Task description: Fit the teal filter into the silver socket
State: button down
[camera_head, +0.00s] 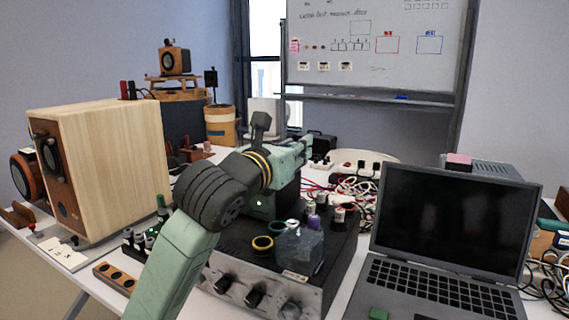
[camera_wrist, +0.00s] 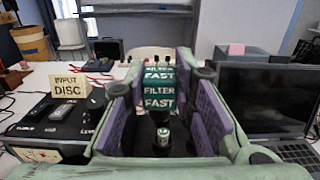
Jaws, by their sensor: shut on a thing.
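The teal filter (camera_wrist: 158,104), a block with white "FILTER FAST" lettering, is upright between the purple-padded fingers of my gripper (camera_wrist: 158,90) in the wrist view. My gripper is shut on it. A small cylinder with a silvery body (camera_wrist: 163,138) shows below the filter between the fingers, apart from it in the picture. I cannot tell for sure whether it is the silver socket.
A wooden speaker (camera_head: 120,155) stands at left, an open laptop (camera_head: 447,225) at right. Cables (camera_head: 325,185) lie behind the amplifier.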

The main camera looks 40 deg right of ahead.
jog(key=w+d+p, duration=0.1)
jog(key=w+d, duration=0.1)
jog(key=w, duration=0.2)
jog(key=w+d+f+p, duration=0.1)
jog(key=w+d, duration=0.2)
jog(key=w, duration=0.1)
jog(key=w+d+p, duration=0.1)
jog(key=w+d, duration=0.2)
jog(key=w, duration=0.1)
jog(key=shift+w+d+f, duration=0.2)
jog(key=shift+w, duration=0.05)
jog(key=f, duration=0.1)
jog(key=f+p, duration=0.1)
jog(key=f, duration=0.1)
jog(key=shift+w+d+f, duration=0.1)
jog(key=shift+w, duration=0.1)
jog(key=shift+f, duration=0.25)
jog(key=shift+f, duration=0.4)
jog(key=c, duration=1.3)
grip_release()
jog(key=shift+c, duration=0.2)
jog(key=shift+r, duration=0.1)
